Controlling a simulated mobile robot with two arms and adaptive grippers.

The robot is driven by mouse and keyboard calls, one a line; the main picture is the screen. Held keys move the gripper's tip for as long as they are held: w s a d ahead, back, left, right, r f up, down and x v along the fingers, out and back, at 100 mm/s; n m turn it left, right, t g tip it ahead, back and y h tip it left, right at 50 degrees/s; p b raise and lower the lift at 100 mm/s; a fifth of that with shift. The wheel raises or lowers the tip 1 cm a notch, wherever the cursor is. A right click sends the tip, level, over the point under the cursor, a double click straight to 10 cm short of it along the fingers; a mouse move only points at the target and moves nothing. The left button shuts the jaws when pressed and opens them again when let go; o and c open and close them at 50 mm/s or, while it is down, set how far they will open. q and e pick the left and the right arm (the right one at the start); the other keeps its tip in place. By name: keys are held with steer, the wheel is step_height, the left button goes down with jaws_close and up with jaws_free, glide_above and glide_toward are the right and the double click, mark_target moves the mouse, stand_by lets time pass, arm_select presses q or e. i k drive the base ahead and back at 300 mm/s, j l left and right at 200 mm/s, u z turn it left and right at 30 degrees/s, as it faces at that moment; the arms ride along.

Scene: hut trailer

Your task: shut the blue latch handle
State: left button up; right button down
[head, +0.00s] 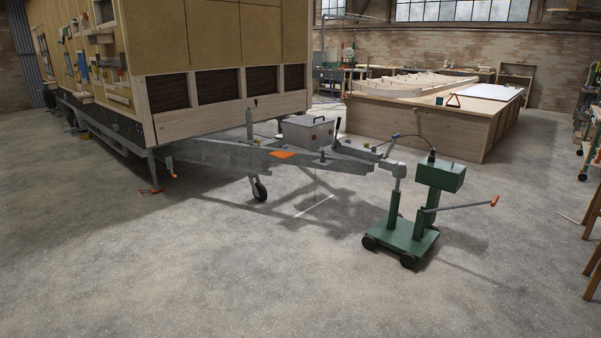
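A small, bluish raised lever (394,136), which looks like the latch handle, stands up at a slant above the front end of the grey trailer drawbar (230,155). It is too small to tell how it is joined. Below it, the coupling (392,166) sits over the post of a green wheeled dolly (410,236). Neither of my grippers shows in the head view.
The dolly's grey handle with an orange grip (494,201) sticks out to the right. A jockey wheel (259,189) and a grey box (306,132) are on the drawbar. A wooden workbench (420,125) stands behind. The floor in front is clear.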

mark_target(396, 136)
steer(key=i, duration=2.85)
steer(key=i+j+z, duration=0.15)
steer(key=i+z, duration=0.15)
steer(key=i, duration=0.45)
steer(key=i+j+z, duration=0.25)
steer(key=i, duration=0.5)
steer(key=i+j+z, duration=0.3)
steer(key=i+j, duration=0.25)
steer(key=i, duration=0.2)
steer(key=i+j+z, duration=0.3)
steer(key=i+j, duration=0.3)
